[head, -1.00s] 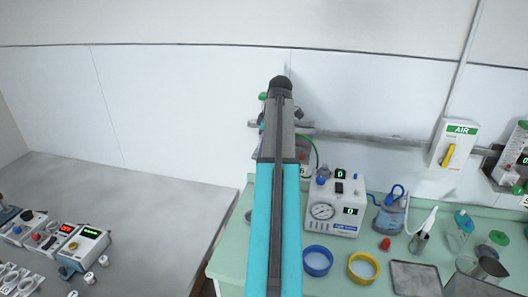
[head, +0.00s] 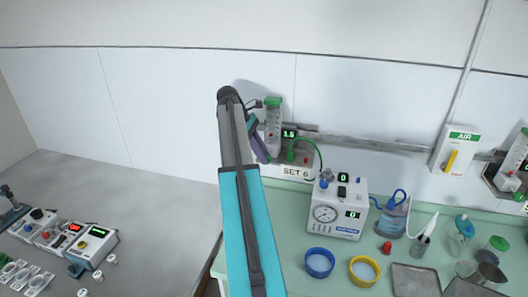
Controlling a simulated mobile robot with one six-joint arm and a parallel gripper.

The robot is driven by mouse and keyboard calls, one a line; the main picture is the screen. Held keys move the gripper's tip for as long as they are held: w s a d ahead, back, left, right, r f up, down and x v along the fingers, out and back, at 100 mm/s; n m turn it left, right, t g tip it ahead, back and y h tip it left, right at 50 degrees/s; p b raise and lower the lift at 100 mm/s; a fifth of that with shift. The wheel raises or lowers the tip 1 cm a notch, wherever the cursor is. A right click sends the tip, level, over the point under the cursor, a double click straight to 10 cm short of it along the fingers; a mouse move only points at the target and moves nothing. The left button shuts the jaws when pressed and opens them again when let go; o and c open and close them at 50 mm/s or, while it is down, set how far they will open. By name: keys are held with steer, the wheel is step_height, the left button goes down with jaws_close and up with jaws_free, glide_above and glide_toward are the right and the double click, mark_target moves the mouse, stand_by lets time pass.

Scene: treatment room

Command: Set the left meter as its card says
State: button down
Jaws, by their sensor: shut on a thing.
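The left meter (head: 273,128) is an upright clear tube with a green cap, mounted on the wall rail. Its small green display (head: 289,134) seems to read 1.5. The card (head: 296,172) below it says SET 6. My gripper (head: 260,147) is at the meter's left side, partly behind my arm. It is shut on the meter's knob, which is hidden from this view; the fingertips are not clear.
A green hose (head: 316,152) runs from the meter's base. Another meter (head: 508,165) hangs at far right.

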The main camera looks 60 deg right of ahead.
steer(key=shift+w+a+f+g+h+p, duration=0.1)
steer(key=shift+a+f+g+h+p, duration=0.25)
steer(key=shift+g, duration=0.55)
steer(key=shift+f, duration=0.1)
steer(key=c, duration=1.7)
jaws_free()
steer(key=shift+d+r, duration=0.15)
steer(key=shift+r, duration=0.1)
